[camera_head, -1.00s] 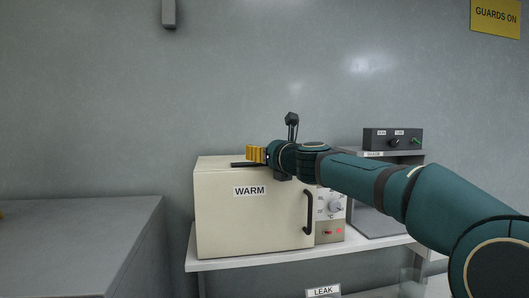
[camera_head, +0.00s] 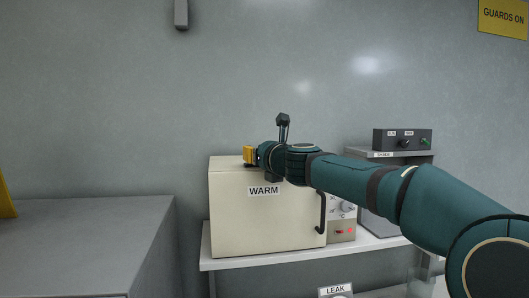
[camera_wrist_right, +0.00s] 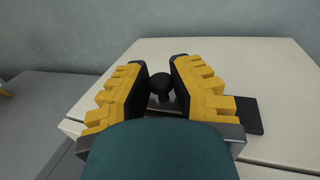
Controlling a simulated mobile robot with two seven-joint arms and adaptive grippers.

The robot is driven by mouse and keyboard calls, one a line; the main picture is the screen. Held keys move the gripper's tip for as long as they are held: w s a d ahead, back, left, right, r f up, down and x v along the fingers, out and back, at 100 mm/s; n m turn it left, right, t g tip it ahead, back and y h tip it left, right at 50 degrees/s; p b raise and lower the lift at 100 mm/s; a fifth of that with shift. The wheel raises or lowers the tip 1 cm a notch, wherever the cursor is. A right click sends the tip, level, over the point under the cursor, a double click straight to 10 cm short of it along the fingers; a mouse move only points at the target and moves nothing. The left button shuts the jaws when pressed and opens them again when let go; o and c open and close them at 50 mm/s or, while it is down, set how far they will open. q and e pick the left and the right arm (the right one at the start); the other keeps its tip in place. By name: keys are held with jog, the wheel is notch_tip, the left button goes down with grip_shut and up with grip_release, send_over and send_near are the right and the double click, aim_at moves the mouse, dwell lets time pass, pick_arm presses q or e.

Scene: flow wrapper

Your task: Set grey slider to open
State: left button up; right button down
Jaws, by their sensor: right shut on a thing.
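The slider's dark round knob (camera_wrist_right: 160,84) stands on top of the cream WARM cabinet, between the fingers of my right gripper (camera_wrist_right: 161,80) in the wrist view. The gripper is shut on this knob. A dark flat strip (camera_wrist_right: 248,115), apparently the slider's track, shows to the right of the fingers; the rest is hidden under the gripper. In the head view my right gripper (camera_head: 250,156) is at the top of the cabinet (camera_head: 262,220), left of its middle. The knob is hidden there. My left gripper is not in view.
The cabinet stands on a white shelf (camera_head: 290,258), with a black handle (camera_head: 322,212) and a control panel (camera_head: 341,232) at its right. A black switch box (camera_head: 402,139) is farther right. A grey counter (camera_head: 80,235) lies left. A yellow thing (camera_head: 6,197) shows at the left edge.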

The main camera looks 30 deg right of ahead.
jog(key=shift+a+r, duration=0.1)
jog(key=shift+a, duration=0.2)
jog(key=shift+d, duration=0.1)
jog(key=c, duration=1)
grip_release()
jog(key=shift+o, duration=1)
jog(key=shift+w, duration=0.15)
